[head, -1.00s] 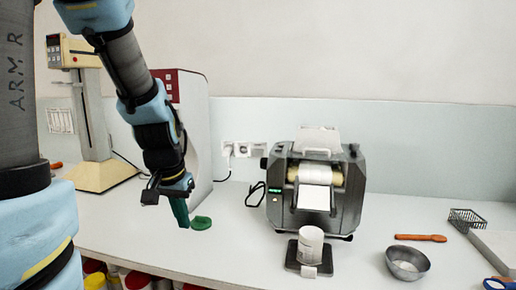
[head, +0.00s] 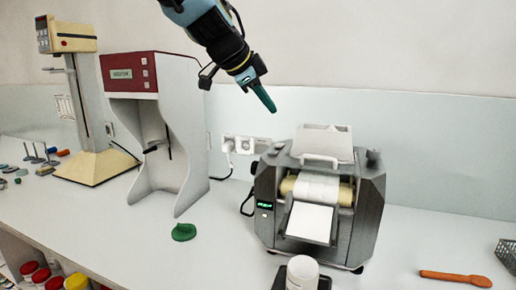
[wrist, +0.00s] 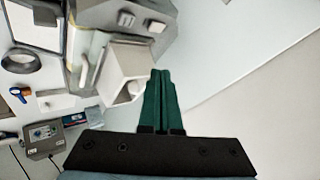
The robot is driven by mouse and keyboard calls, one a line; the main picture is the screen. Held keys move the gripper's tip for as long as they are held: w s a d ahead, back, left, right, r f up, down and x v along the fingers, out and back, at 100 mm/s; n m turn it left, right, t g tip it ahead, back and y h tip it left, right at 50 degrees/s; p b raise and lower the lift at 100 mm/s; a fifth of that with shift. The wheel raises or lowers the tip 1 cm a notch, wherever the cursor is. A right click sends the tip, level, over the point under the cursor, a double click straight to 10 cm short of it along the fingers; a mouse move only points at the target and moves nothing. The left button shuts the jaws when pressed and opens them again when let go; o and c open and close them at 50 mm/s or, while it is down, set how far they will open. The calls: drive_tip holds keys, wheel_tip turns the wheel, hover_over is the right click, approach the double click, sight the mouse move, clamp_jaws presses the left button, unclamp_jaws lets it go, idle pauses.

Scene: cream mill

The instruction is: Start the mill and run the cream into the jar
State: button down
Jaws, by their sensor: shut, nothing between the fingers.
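The mill (head: 262,225) stands on the bench with cream-coloured rollers, a white sloping apron (head: 310,221) at the front and a raised white cover with a handle. A small display on its left front glows green. The white jar (head: 302,272) stands in front of the mill, cut off by the lower edge of the head view. My gripper (head: 270,106) has green fingers and is high above the bench, up and left of the mill. Its fingers are together and empty; they also show shut in the wrist view (wrist: 161,75).
A small green piece (head: 184,232) lies on the bench left of the mill. A red-and-grey machine (head: 190,125) and a tall beige stand (head: 93,165) are further left. An orange spatula (head: 455,277) and a wire basket (head: 508,256) lie to the right. A wall socket (head: 243,145) is behind.

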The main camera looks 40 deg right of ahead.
drive_tip(key=shift+d+r, duration=0.25)
drive_tip(key=shift+r, duration=0.05)
drive_tip(key=shift+f, duration=0.1)
drive_tip(key=b, duration=0.4)
hover_over(269, 153)
wheel_tip(269, 153, down, 8)
drive_tip(key=shift+r, duration=0.25)
drive_tip(key=shift+d+f+b, duration=0.1)
drive_tip(key=shift+f+b, duration=0.55)
drive_tip(key=shift+b, duration=0.25)
drive_tip(key=shift+f+b, duration=0.75)
drive_tip(key=shift+b, duration=0.7)
idle(1.6)
drive_tip(key=shift+r, duration=0.8)
